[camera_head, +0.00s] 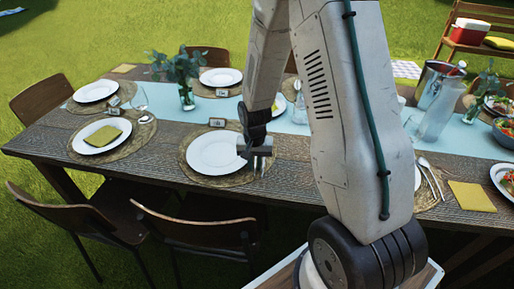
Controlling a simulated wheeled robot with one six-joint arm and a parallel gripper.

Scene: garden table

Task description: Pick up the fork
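My gripper (258,158) points down at the right edge of a white plate (212,155) on a round woven placemat (190,172), near the middle of the table's front side. Its fingers are small and dark in this view, and I cannot tell whether they are apart or hold anything. No fork shows clearly at this place; the gripper hides part of the placemat there. Slim silver cutlery (431,176) lies at the right setting beside my arm, and I cannot tell whether one piece is a fork.
The wooden table (110,165) holds several plates, a vase with greenery (187,97), a small dark-framed card (217,122) and a blue runner (460,135). A metal bucket (432,84) and glass carafe (438,112) stand right. Chairs (200,232) line the front edge.

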